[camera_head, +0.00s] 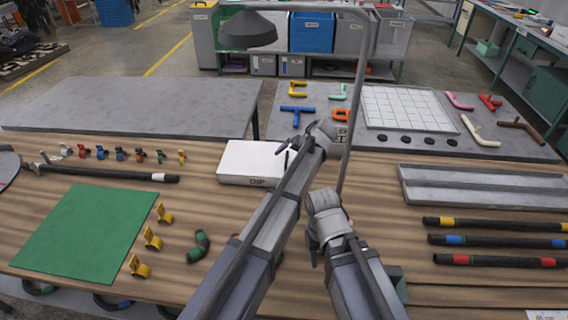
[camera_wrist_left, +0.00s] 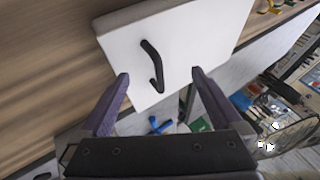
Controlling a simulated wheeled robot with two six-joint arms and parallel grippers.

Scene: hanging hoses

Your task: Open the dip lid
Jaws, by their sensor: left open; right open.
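The dip box (camera_head: 250,165) is a white box marked DIP, standing at the back middle of the wooden table with its lid flat and closed. In the left wrist view the white lid (camera_wrist_left: 195,45) carries a curved black handle (camera_wrist_left: 152,65). My left gripper (camera_head: 287,146) is at the right part of the lid. Its open fingers (camera_wrist_left: 160,75) appear on either side of the handle, with nothing gripped; I cannot tell whether they touch the lid. My right gripper (camera_head: 314,248) hangs over the table, right of the left forearm and apart from the box. My left arm hides part of the box.
A green mat (camera_head: 85,232), yellow clips (camera_head: 153,238) and a dark hose piece (camera_head: 198,246) lie to the left. A grey tray (camera_head: 485,187) and banded hoses (camera_head: 495,240) lie to the right. A lamp pole (camera_head: 357,110) rises close to my left gripper.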

